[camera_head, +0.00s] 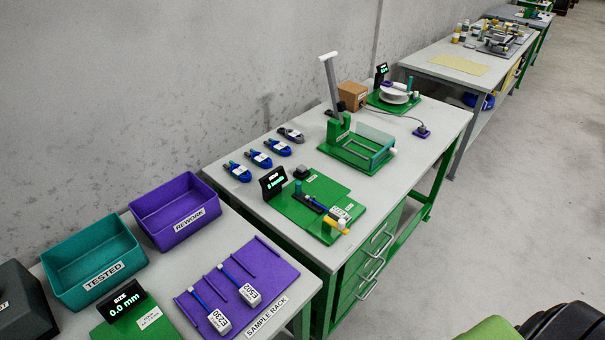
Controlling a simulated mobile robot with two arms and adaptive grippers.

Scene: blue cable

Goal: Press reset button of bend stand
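Several green stands sit on the middle bench, and I cannot read a label naming any of them the bend stand. The nearest green stand (328,185) has a small black display (273,182), a blue cable with a labelled tag and a yellow end piece. Behind it is a green stand (345,157) with a clear guard and a raised grey lever (331,85). At the back, another green stand (402,108) carries a white round disc (394,93) and a black display (382,74). A reset button cannot be made out for certain. Neither gripper is in view.
The near bench holds teal (92,262) and purple (172,212) bins and a purple sample rack (273,270). Open floor (500,230) lies right.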

